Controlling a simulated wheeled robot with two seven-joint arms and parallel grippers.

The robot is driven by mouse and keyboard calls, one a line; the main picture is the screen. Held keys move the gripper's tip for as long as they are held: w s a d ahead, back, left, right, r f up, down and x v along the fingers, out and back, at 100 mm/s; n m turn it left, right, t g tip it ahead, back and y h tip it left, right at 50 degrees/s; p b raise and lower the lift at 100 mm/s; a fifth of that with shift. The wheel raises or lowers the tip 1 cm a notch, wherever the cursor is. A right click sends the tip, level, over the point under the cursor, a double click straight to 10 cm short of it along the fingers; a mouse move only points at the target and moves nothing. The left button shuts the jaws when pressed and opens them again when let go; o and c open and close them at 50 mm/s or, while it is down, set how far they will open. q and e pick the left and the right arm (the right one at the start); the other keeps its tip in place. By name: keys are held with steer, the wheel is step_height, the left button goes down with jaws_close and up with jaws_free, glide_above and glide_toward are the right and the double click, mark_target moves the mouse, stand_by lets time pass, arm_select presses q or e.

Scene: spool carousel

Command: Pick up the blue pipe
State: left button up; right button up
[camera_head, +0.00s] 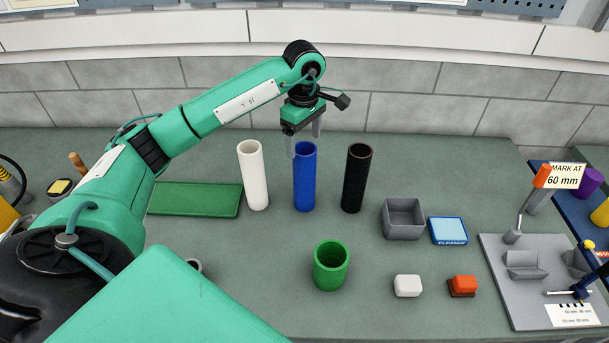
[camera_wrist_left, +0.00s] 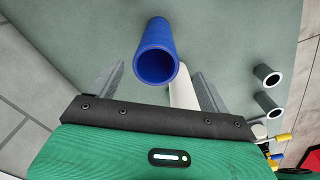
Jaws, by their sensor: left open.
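The blue pipe (camera_head: 304,185) stands upright on the bench between a white pipe (camera_head: 254,178) and a black pipe (camera_head: 354,182). My left gripper (camera_head: 303,137) hangs over the blue pipe's top, open and empty, with its fingers pointing down. In the left wrist view the blue pipe (camera_wrist_left: 158,52) shows its open top, mostly above the gap between the fingers. The two fingers (camera_wrist_left: 158,92) are spread wide on either side of that gap. Part of the white pipe (camera_wrist_left: 182,93) shows near the right finger. My right gripper is not in view.
A green cup (camera_head: 330,272) stands in front of the pipes. A grey bin (camera_head: 403,233), a blue box (camera_head: 448,230), white and orange blocks and a grey fixture plate (camera_head: 520,305) are to the right. A green mat (camera_head: 196,201) lies left.

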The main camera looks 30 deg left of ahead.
mark_target(305, 160)
arm_select(q)
steer(key=f, duration=0.2)
steer(key=shift+w+f+p, duration=0.25)
steer(key=shift+f+p, duration=0.05)
steer(key=shift+f, duration=0.15)
steer(key=shift+s+f+p, duration=0.15)
steer(key=shift+p, duration=0.3)
step_height(305, 160, down, 4)
steer(key=p, duration=0.2)
steer(key=shift+p, duration=0.3)
steer(key=shift+f, duration=0.35)
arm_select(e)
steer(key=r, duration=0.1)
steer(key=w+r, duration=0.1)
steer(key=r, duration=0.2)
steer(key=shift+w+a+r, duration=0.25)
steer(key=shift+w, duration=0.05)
arm_select(q)
steer(key=shift+c, duration=0.2)
steer(key=c, duration=1.4)
steer(key=shift+w, duration=0.2)
steer(key=shift+c, duration=0.7)
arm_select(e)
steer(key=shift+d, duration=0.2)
